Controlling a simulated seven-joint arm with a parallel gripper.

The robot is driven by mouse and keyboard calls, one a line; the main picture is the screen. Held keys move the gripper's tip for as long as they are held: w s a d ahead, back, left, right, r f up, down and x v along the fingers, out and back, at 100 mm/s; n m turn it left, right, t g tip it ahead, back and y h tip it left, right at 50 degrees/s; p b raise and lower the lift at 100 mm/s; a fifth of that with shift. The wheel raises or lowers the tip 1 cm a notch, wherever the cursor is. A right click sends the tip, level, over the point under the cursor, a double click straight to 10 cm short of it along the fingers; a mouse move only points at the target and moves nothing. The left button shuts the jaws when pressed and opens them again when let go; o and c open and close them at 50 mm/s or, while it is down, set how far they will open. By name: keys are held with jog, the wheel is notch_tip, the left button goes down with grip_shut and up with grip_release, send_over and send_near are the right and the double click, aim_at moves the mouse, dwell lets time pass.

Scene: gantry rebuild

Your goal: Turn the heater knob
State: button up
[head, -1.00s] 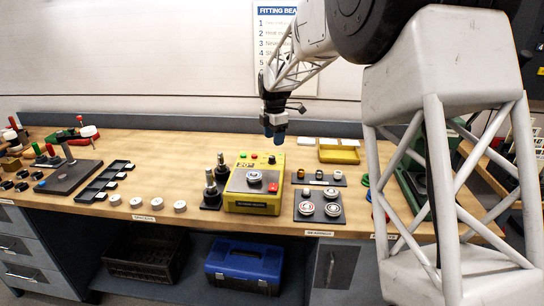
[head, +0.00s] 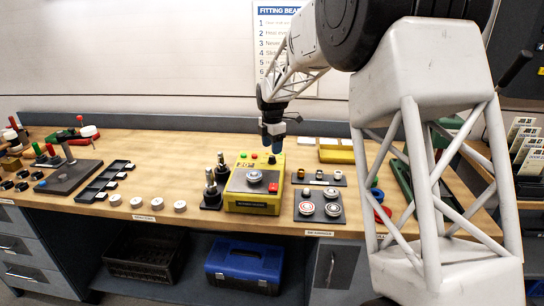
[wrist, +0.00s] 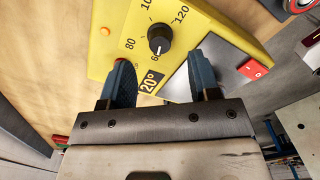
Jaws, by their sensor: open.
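The yellow heater (head: 252,205) stands on the bench in the middle of the head view, with a grey plate, a red switch and a bearing on top. In the wrist view its yellow panel (wrist: 113,56) carries the black heater knob (wrist: 160,38), ringed by temperature numbers, with its white pointer line near the 60 mark. A display reading 20° (wrist: 152,80) sits beside it. My gripper (wrist: 163,78) is open, its two blue fingers apart, with the knob ahead of the gap between them. In the head view my gripper (head: 272,145) is over the heater's back right corner, hiding part of the panel.
Two dark posts (head: 211,187) stand close left of the heater. A bearing tray (head: 319,205) lies to its right, and a yellow bin (head: 336,151) behind right. Several white discs (head: 136,202) lie further left.

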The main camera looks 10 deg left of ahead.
aim_at(272, 157)
jog(key=shift+f, duration=2.25)
jog(key=c, duration=0.9)
